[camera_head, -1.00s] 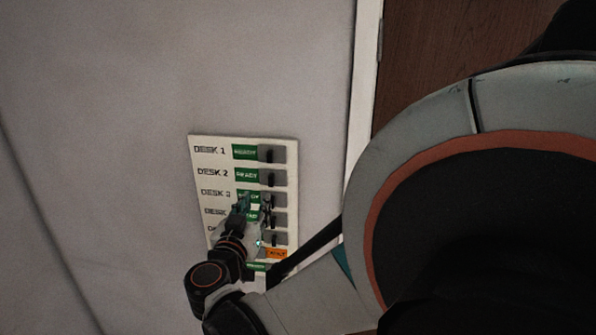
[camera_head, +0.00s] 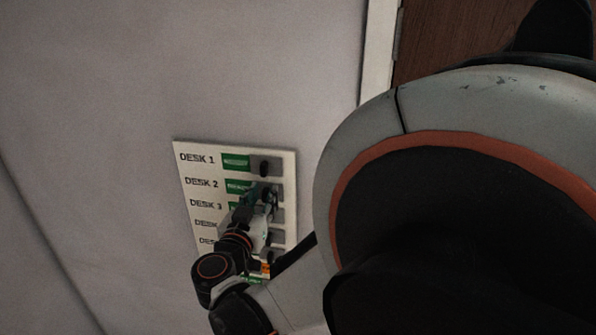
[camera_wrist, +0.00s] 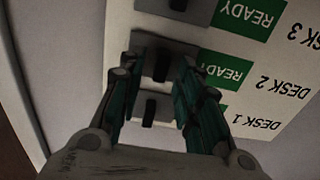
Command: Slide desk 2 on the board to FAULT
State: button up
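The white board (camera_head: 210,172) hangs on the wall, with a row for each desk. In the wrist view it appears upside down. The desk 2 row has a green READY label (camera_wrist: 231,75) and a black slider knob (camera_wrist: 161,66) on a grey track. No FAULT shows in that row. My gripper (camera_wrist: 164,62) is open, its teal-lined fingers on either side of the desk 2 knob. Whether they touch it I cannot tell. In the head view my gripper (camera_head: 258,200) covers part of the desk 2 and desk 3 rows.
The desk 1 knob (camera_wrist: 151,110) also lies between the fingers, nearer the palm in the picture. The desk 3 READY label (camera_wrist: 249,15) is just past the fingertips. A white door frame (camera_head: 378,60) and brown door (camera_head: 440,45) stand right of the board.

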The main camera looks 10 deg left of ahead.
jog(key=shift+w, duration=0.1)
grip_shut()
jog(key=a, duration=0.2)
jog(key=a+b, duration=0.1)
jog(key=a, duration=0.1)
jog(key=a+b, duration=0.1)
jog(key=a, duration=0.2)
jog(key=shift+w+f, duration=0.15)
jog(key=shift+w, duration=0.1)
jog(key=shift+a+r, duration=0.2)
jog(key=shift+a, duration=0.35)
grip_release()
jog(key=shift+a, duration=0.15)
jog(key=s, duration=0.7)
jog(key=shift+s+a, duration=0.2)
jog(key=shift+s, duration=0.05)
